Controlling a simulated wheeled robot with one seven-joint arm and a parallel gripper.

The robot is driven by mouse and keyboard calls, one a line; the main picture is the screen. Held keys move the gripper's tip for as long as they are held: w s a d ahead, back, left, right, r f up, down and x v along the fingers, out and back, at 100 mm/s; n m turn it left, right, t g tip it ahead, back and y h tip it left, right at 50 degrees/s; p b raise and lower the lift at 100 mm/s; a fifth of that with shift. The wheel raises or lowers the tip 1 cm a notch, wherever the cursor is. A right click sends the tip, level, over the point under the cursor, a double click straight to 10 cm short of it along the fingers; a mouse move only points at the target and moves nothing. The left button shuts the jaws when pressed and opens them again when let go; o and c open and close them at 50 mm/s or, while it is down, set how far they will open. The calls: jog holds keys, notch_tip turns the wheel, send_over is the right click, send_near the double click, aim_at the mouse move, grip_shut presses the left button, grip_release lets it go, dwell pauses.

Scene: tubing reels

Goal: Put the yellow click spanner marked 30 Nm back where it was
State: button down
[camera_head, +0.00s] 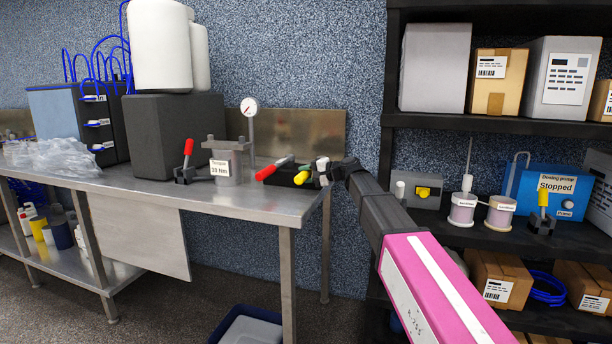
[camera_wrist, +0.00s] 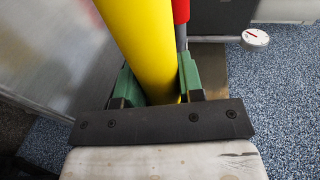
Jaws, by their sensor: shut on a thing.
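The yellow click spanner's thick yellow handle (camera_wrist: 142,45) fills the middle of the wrist view. My gripper (camera_wrist: 158,85) is shut on it, with a green finger pad on either side. In the head view my gripper (camera_head: 330,170) is at the right end of the steel bench, and yellow parts (camera_head: 300,178) show beside it. A dark holder (camera_head: 287,175) lies there on the bench. A red handle (camera_head: 274,168) lies at it, close beside the yellow one. The 30 Nm marking is not readable on the spanner, and I cannot tell whether the spanner touches the holder.
A torque stand (camera_head: 226,165) labelled 30 Nm and a dial gauge (camera_head: 249,107) stand on the bench (camera_head: 150,190). Dark shelves (camera_head: 450,122) with boxes, reels (camera_head: 464,208) and a blue dosing pump (camera_head: 560,190) stand at the right.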

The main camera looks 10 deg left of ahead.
jog(key=shift+f, duration=0.1)
jog(key=c, duration=0.8)
grip_release()
jog(key=shift+o, duration=0.2)
jog(key=shift+s+d+r, duration=0.1)
jog(key=shift+d+r, duration=0.1)
jog(key=shift+d, duration=0.05)
jog(key=v, duration=1.1)
jog(key=shift+d, duration=0.25)
